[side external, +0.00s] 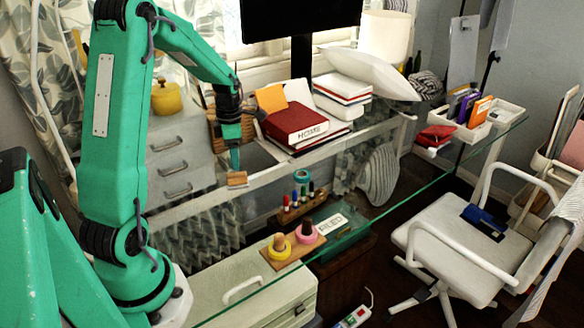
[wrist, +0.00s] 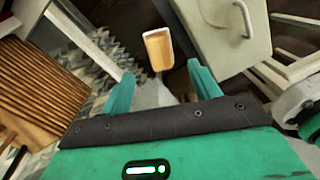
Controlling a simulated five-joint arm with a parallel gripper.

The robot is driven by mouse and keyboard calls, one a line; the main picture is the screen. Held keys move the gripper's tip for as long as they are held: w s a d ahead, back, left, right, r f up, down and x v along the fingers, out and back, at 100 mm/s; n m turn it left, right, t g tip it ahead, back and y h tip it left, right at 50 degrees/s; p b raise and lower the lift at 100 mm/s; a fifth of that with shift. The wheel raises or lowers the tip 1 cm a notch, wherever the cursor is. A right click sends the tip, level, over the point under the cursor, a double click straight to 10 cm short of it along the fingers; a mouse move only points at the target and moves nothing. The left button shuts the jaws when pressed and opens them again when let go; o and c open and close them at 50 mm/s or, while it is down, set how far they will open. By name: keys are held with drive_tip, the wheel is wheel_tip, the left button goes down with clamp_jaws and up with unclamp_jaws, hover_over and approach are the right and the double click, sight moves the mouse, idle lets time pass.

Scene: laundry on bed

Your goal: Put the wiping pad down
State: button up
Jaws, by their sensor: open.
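The wiping pad, a small tan-brown block, shows in the side view (side external: 237,179) just below the fingertips of my gripper (side external: 235,160). In the wrist view the pad (wrist: 158,48) lies ahead of and between the two green fingertips of my gripper (wrist: 161,80). The fingers are spread apart, with a gap on both sides of the pad, and do not clasp it. The pad appears to be on the clear glass desk top (side external: 345,232), but its contact with the glass is hard to make out.
A red book stack (side external: 295,122) stands behind and right of my gripper. A wooden board with tape rolls (side external: 293,252) and a pen holder (side external: 302,205) are nearer the front right. A drawer unit (side external: 178,160) is at left. Some glass around the pad is clear.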

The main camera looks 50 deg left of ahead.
sight(238, 177)
drive_tip(key=shift+r, duration=1.85)
drive_tip(key=s+d+r+m+t, duration=0.3)
drive_tip(key=d+r+m, duration=0.7)
drive_tip(key=d+m, duration=0.55)
drive_tip(key=s+d+r+m+t, duration=0.2)
drive_tip(key=s+d+m, duration=0.6)
drive_tip(key=m, duration=0.8)
drive_tip(key=shift+s+d+r+t, duration=0.25)
drive_tip(key=shift+s+d+t, duration=0.05)
drive_tip(key=shift+d, duration=0.3)
drive_tip(key=shift+o, duration=0.5)
